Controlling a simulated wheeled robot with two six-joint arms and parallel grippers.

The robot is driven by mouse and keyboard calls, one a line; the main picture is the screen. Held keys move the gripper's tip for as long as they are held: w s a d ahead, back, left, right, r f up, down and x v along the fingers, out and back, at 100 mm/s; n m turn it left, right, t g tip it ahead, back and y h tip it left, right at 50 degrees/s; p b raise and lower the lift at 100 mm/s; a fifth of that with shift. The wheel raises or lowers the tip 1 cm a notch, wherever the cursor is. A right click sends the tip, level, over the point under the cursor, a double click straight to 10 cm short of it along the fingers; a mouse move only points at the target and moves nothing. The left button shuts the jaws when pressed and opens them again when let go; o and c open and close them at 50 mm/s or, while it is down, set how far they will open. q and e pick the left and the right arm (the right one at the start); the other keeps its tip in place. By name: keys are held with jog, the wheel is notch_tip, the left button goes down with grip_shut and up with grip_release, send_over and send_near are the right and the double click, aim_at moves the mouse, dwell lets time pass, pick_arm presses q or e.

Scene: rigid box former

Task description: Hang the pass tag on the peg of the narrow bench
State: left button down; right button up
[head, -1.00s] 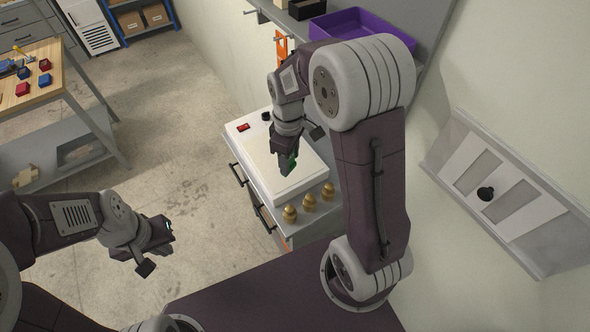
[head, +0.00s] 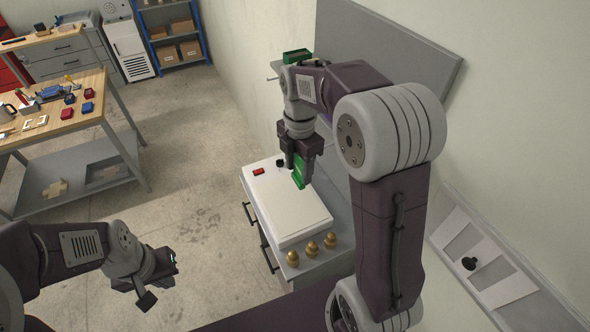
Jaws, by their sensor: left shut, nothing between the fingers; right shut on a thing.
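The pass tag (head: 299,172) looks like a green flat piece. My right gripper (head: 300,167) is shut on it above the white-topped panel of the narrow bench (head: 345,222). The fingers hide part of the tag. A short peg (head: 271,78) seems to stick out at the left edge of the grey wall board, above the bench. The tag is below the peg and apart from it. My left gripper (head: 160,284) is shut and empty over the floor at the lower left.
The white panel (head: 290,205) has a red switch (head: 258,171) and a black knob (head: 280,163). Three brass-coloured knobs (head: 312,248) stand at its front. A green tray (head: 297,56) sits behind my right arm. A wooden workbench (head: 60,105) stands far left; the floor between is clear.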

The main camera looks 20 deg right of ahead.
aim_at(328, 145)
jog(key=d+f, duration=0.1)
jog(key=d, duration=0.7)
jog(key=shift+w+f, duration=0.2)
dwell(0.8)
jog(key=o, duration=1.5)
jog(key=shift+a, duration=0.1)
jog(key=shift+o, duration=0.2)
notch_tip(328, 145, up, 9)
jog(key=shift+r+b, duration=0.1)
jog(key=shift+b, duration=0.75)
